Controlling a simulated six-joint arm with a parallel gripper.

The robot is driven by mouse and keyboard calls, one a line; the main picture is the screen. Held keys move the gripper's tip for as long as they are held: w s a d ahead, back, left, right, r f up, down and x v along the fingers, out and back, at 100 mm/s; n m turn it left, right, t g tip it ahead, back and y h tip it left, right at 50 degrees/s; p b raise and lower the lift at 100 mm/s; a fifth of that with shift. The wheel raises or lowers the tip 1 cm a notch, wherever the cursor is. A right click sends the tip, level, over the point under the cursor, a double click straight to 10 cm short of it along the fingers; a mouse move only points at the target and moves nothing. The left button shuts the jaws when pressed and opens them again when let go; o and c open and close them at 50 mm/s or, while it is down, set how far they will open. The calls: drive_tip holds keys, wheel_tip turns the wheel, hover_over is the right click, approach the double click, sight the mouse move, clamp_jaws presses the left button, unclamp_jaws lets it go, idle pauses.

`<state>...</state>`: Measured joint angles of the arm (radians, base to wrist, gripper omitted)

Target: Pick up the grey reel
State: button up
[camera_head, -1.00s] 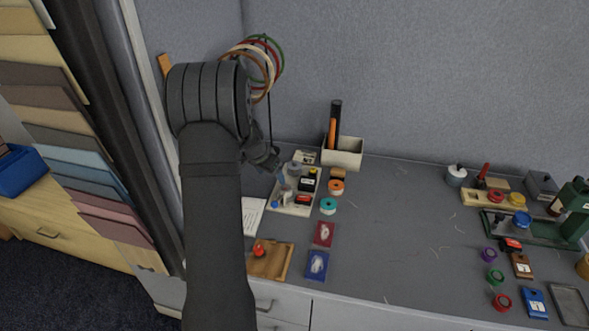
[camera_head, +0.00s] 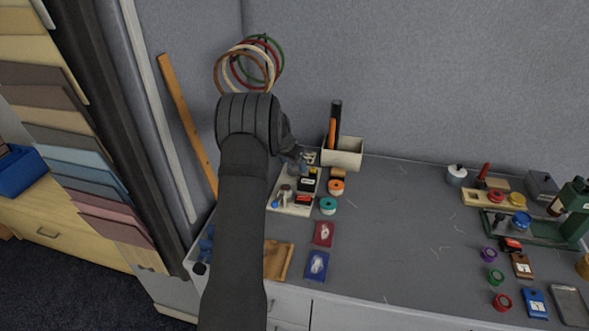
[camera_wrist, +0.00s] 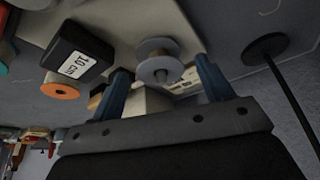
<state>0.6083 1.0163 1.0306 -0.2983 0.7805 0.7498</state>
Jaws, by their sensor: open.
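The grey reel (camera_wrist: 158,69) shows in the wrist view with its pale flanges, between my two blue fingers and close to their tips. My gripper (camera_wrist: 163,65) is open, with a gap visible on both sides of the reel. In the head view my gripper (camera_head: 298,163) is over the back of the pale tray (camera_head: 277,207), and it hides most of what lies under it. I cannot make out the grey reel clearly there.
A black labelled box (camera_wrist: 78,54) and an orange-ended reel (camera_wrist: 60,88) are left of my fingers in the wrist view. A black disc with a rod (camera_wrist: 266,47) is to the right. A cream holder (camera_head: 343,153) stands behind the tray. The middle of the table is clear.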

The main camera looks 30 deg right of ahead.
drive_tip(key=shift+d+f, duration=0.2)
drive_tip(key=shift+f, duration=0.3)
drive_tip(key=c, duration=1.1)
drive_tip(key=shift+w+r, duration=0.1)
